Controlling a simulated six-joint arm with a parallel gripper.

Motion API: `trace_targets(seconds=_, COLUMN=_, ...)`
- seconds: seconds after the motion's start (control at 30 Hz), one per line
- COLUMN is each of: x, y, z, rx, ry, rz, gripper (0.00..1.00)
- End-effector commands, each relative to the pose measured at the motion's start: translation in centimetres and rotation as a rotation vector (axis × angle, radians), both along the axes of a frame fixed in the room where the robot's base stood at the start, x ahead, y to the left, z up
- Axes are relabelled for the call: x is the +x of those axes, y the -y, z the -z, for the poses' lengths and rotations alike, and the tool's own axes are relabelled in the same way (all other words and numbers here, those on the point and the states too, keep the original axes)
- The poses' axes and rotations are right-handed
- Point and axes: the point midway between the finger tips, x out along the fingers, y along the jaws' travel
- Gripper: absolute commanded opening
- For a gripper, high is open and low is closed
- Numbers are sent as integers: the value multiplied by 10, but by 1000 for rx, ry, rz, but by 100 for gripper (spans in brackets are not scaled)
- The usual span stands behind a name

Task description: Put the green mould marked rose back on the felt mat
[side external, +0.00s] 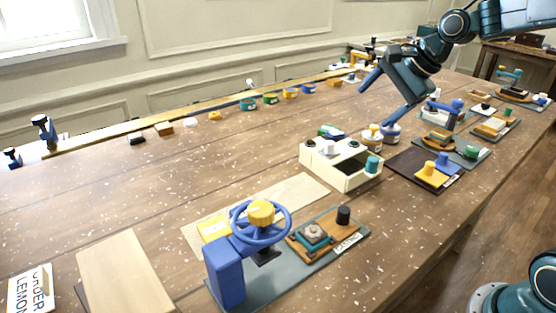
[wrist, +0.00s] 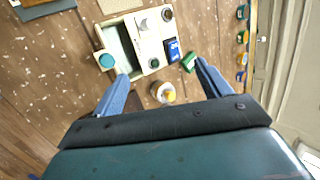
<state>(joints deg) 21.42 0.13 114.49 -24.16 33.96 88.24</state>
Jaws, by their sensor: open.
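Several green pieces are in view, and I can read no rose mark on any. A small green block (side external: 325,130) lies behind the cream box; in the wrist view it (wrist: 189,61) is near my right fingertip. Green cups (side external: 270,98) stand in the row along the back rail. A dark flat mat (side external: 406,164) to the right of the cream box may be the felt mat; its material is unclear. My gripper (side external: 375,106) is open and empty above the table, fingers pointing down. In the wrist view its fingers (wrist: 161,70) are spread wide.
The cream box (side external: 318,163) has an open compartment and knobs. Beside it are a blue block (wrist: 173,49) and a jar with a yellow top (wrist: 162,92). A blue handwheel press (side external: 225,268) stands in front. The left middle of the table is clear.

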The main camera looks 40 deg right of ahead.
Motion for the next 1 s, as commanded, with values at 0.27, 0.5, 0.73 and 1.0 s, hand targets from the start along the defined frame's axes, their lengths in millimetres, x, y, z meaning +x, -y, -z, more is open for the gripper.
trace_targets(seconds=0.27, x=54, y=44, z=26, rx=298, ry=-36, rz=342, gripper=76)
trace_targets(seconds=0.5, x=90, y=86, z=53, rx=568, ry=-74, rz=627, gripper=76)
trace_targets(seconds=0.73, x=110, y=116, z=75, rx=767, ry=-109, rz=822, gripper=76)
trace_targets(seconds=1.0, x=115, y=125, z=81, rx=831, ry=-120, rz=882, gripper=76)
